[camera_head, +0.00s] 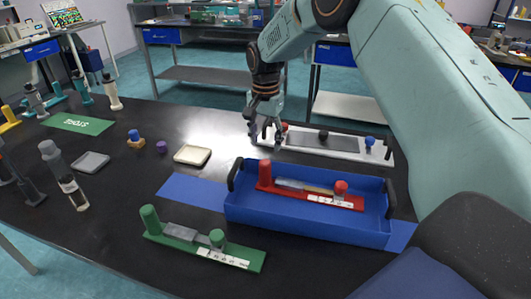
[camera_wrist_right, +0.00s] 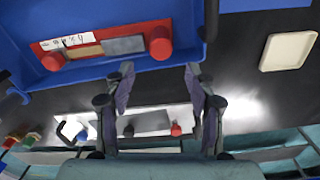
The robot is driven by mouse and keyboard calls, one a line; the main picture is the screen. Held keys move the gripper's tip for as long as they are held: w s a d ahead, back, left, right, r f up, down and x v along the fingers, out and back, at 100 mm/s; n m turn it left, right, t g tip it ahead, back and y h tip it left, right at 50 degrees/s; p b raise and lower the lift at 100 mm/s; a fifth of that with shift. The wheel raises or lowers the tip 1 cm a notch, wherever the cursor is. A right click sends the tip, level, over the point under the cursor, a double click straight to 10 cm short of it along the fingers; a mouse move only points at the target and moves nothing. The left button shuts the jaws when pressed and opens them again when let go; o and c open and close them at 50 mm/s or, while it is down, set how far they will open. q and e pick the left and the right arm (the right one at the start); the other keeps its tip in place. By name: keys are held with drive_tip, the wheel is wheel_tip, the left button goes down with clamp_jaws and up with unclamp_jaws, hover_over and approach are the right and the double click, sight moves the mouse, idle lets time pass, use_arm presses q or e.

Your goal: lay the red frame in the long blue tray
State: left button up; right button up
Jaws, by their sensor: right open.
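The red frame (camera_head: 297,192) lies in the long blue tray (camera_head: 300,226), with its red posts upright. In the right wrist view the red frame (camera_wrist_right: 104,47) also lies inside the blue tray (camera_wrist_right: 20,62). My right gripper (camera_head: 264,131) is beyond the tray's back left, near the left end of a white plate. In the right wrist view my right gripper (camera_wrist_right: 158,75) is open, with nothing between its fingers, and apart from the red frame. My left gripper does not show.
A green frame (camera_head: 180,232) lies in front of the tray. A white plate with knobs (camera_head: 378,156) lies behind it. A cream dish (camera_head: 192,155) stands left of the tray. A blue mat (camera_head: 190,189) lies under the tray. Bottles (camera_head: 62,170) stand at far left.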

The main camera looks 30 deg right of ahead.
wheel_tip(320, 180, up, 3)
drive_tip(key=shift+w+f, duration=0.1)
drive_tip(key=shift+f, duration=0.05)
idle(0.6)
